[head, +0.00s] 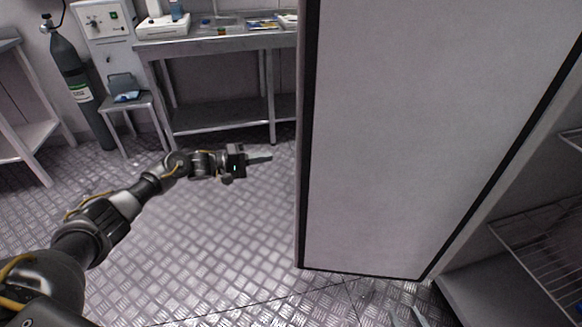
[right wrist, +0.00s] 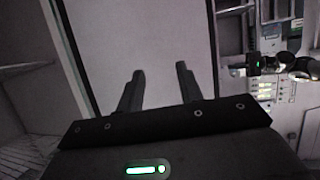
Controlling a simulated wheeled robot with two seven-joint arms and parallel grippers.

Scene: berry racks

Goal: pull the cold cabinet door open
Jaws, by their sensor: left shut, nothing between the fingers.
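The cold cabinet door (head: 420,130) stands swung open, its pale inner face and dark edge seal showing in the head view. It also fills the middle of the right wrist view (right wrist: 140,35). The open cabinet inside with wire shelves (head: 545,235) shows at the right. My left gripper (head: 262,158) is shut and empty, left of the door's free edge and apart from it. My right gripper (right wrist: 160,78) is open, its two fingers apart with nothing between them, facing the door's inner face. The door's handle is hidden.
A steel workbench (head: 215,42) with small items stands at the back. A gas cylinder (head: 75,75), a white control box (head: 103,18) and a stool (head: 130,101) are at the back left. Another table (head: 30,135) is at the far left. The metal floor (head: 215,235) left of the door is clear.

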